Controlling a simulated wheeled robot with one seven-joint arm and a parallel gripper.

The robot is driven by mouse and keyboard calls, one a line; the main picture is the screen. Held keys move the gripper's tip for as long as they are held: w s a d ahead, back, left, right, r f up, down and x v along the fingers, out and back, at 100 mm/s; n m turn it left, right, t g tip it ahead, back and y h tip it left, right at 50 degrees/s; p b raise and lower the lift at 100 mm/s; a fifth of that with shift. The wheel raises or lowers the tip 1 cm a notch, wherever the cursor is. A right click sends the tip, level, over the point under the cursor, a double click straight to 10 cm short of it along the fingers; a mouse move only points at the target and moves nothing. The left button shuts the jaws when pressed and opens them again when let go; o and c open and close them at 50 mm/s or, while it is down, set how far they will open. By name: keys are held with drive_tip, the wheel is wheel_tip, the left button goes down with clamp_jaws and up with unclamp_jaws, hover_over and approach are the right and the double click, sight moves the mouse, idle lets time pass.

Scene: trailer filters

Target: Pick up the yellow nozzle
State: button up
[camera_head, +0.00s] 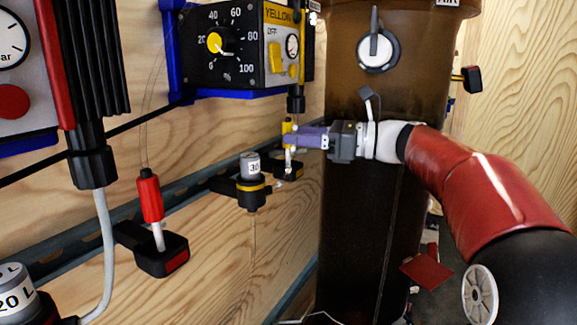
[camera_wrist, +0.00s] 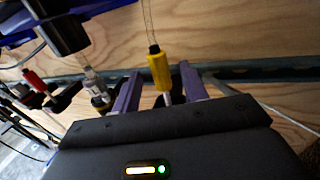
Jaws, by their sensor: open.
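The yellow nozzle (camera_wrist: 159,70) hangs upright from a thin clear tube in the wrist view, with a pale tip below it. My gripper (camera_wrist: 158,88) is open, and its two purple fingers stand on either side of the nozzle, with the nozzle nearer the right finger. In the head view the yellow nozzle (camera_head: 287,128) is small and partly hidden by my gripper (camera_head: 298,138), which reaches it from the right. Contact between fingers and nozzle cannot be told.
A red nozzle (camera_head: 150,198) stands in a black holder (camera_head: 152,250) at the left. A small bottle marked 30 (camera_head: 250,165) sits in a wall holder between them. A control box (camera_head: 235,45) is above. A large brown cylinder (camera_head: 365,235) stands behind my arm.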

drive_tip(key=shift+x, duration=1.4)
drive_tip(key=shift+f, duration=0.1)
clamp_jaws()
